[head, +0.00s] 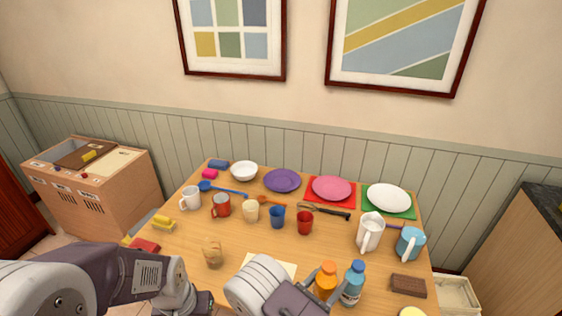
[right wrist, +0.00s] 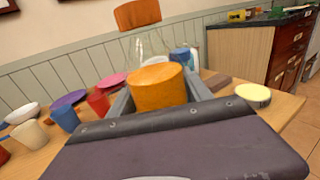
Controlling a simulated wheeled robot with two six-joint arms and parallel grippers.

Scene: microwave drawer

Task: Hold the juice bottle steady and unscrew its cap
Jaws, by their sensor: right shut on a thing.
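The juice bottle (head: 326,282) stands near the table's front edge, with orange juice inside and an orange cap on top. In the right wrist view its juice-filled body (right wrist: 158,90) is close up, below a clear upper part and the orange cap (right wrist: 137,14). My right gripper (head: 323,277) is shut on the bottle's body, one finger on each side, below the cap. My left arm comes in from the left and runs off the bottom edge; its fingers are not in view.
A blue bottle (head: 352,286) stands close to the right of the juice bottle. A brown block (head: 408,286) lies further right. Cups, a white pitcher (head: 370,233) and plates fill the back.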

